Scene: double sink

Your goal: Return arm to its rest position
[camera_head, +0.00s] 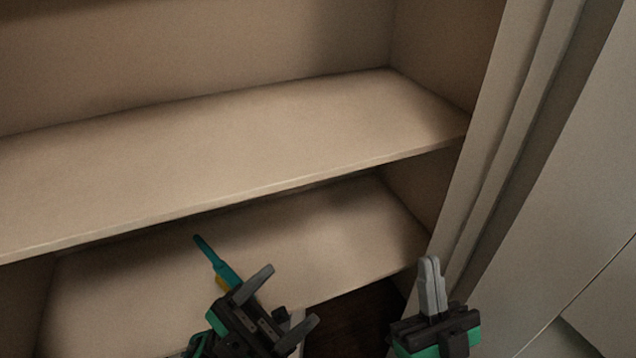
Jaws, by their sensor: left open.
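My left gripper (291,295) is at the bottom centre, in front of the lower shelf. Its two grey fingers are spread apart, with nothing seen between them. My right gripper (432,262) is at the bottom, right of the left one and near the cabinet's right side. Its two grey fingers point up and lie together, with nothing seen held. Most of both arms is outside the view.
A slim teal item with a yellow part (216,262) shows just left of my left gripper, partly hidden by it. The cabinet's upper shelf (220,155) is bare. The lower shelf (130,295) has free room. Pale panels (560,170) stand at the right.

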